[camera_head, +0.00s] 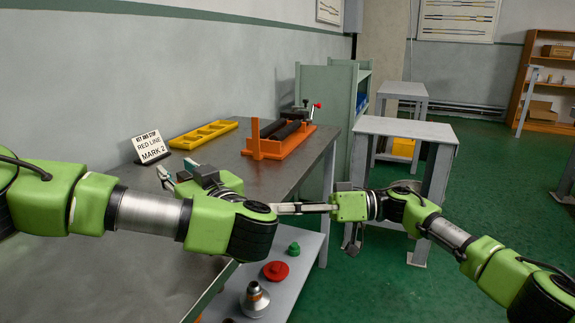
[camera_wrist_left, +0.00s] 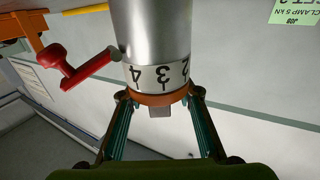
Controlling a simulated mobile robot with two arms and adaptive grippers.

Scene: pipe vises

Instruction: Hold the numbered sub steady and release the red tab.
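In the left wrist view a silver cylinder with a numbered white band (camera_wrist_left: 160,76) and an orange end ring (camera_wrist_left: 160,98) fills the top middle. My left gripper's fingers (camera_wrist_left: 160,108) lie on either side of the ring; whether they press on it I cannot tell. A red lever (camera_wrist_left: 70,68) is left of the cylinder. In the head view the left gripper's (camera_head: 177,170) fingers are apart over the table, with nothing visible between them. I cannot tell which red part is the tab.
An orange vise (camera_head: 262,147) with dark pipes and a red knob (camera_head: 318,105), a yellow tray (camera_head: 203,134) and a placard (camera_head: 151,147) stand on the table. A silver part (camera_head: 255,301), a red part (camera_head: 276,270) and a green part (camera_head: 294,248) are on the lower shelf.

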